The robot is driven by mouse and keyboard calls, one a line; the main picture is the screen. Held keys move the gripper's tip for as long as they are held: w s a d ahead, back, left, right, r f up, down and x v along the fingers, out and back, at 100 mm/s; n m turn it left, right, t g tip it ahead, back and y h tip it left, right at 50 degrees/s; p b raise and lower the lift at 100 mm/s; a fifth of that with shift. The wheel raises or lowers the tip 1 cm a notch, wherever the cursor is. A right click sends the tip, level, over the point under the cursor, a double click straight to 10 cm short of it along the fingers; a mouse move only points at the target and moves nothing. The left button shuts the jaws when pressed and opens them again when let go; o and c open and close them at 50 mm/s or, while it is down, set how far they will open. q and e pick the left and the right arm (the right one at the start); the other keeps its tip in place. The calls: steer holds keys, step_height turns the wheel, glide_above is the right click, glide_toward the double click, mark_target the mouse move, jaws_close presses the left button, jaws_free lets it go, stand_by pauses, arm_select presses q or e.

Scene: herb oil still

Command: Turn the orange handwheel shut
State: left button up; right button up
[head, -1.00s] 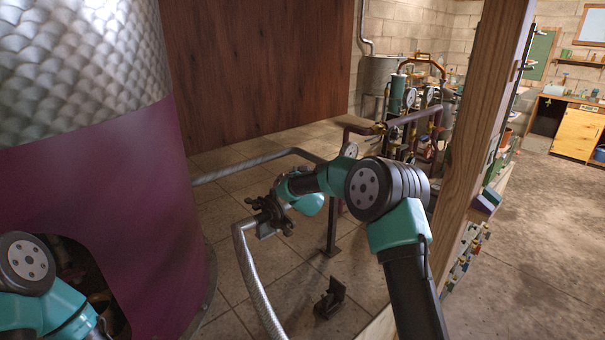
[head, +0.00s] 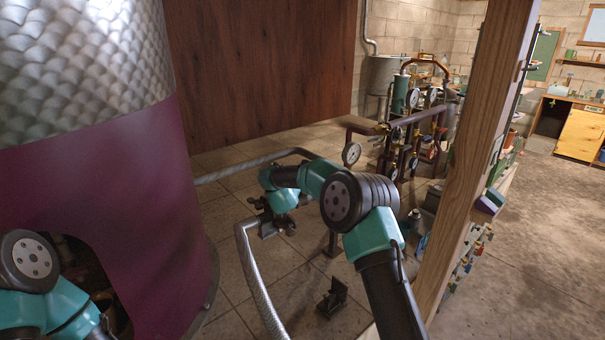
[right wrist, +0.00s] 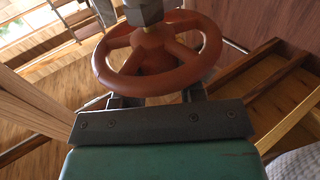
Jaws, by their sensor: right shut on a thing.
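The orange handwheel (right wrist: 207,50) fills the upper middle of the right wrist view, with spokes and a grey nut at its hub. My right gripper (right wrist: 159,96) is shut on the near part of its rim, with a dark finger on each side of the middle. In the head view my right wrist reaches down over the dark fitting (head: 267,222) at the top of a braided hose; the handwheel cannot be made out there. My left arm shows at the lower left of the head view, but its gripper is out of view.
A large purple still body (head: 120,200) with a dimpled metal top stands at the left. Pipework with gauges (head: 351,153) is behind my right arm. A wooden post (head: 480,150) rises at the right. A small black bracket (head: 332,298) is on the tiled floor.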

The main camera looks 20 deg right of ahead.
steer(key=shift+r, duration=0.1)
steer(key=o, duration=0.9)
steer(key=shift+o, duration=0.2)
steer(key=shift+y, duration=0.3)
steer(key=shift+s+d+n+t+y, duration=0.1)
steer(key=shift+d+n+t+y, duration=0.1)
steer(key=shift+n+t+y, duration=0.9)
steer(key=shift+s+d+n+t+y, duration=0.15)
steer(key=shift+n+t+y, duration=0.25)
steer(key=shift+n+y, duration=1.4)
steer(key=shift+w+d+n+y, duration=0.15)
steer(key=shift+n+y, duration=0.5)
steer(key=shift+y, duration=0.9)
steer(key=shift+s+d+n+y, duration=0.15)
steer(key=shift+n+y, duration=0.5)
steer(key=shift+y, duration=0.9)
steer(key=shift+w+d+n+g+y, duration=0.15)
steer(key=shift+n+g+y, duration=0.25)
steer(key=shift+n+y, duration=1.1)
steer(key=d+v, duration=0.1)
steer(key=v, duration=1.7)
steer(key=s+a+f+m+g, duration=0.1)
steer(key=s+f, duration=0.3)
steer(key=f, duration=0.6)
steer(key=s+a+f+m+g+h, duration=0.1)
steer(key=s+f+g, duration=0.3)
steer(key=f, duration=0.7)
steer(key=shift+a+f+m+g, duration=0.15)
steer(key=shift+a+m+g, duration=0.15)
steer(key=shift+a+m, duration=0.5)
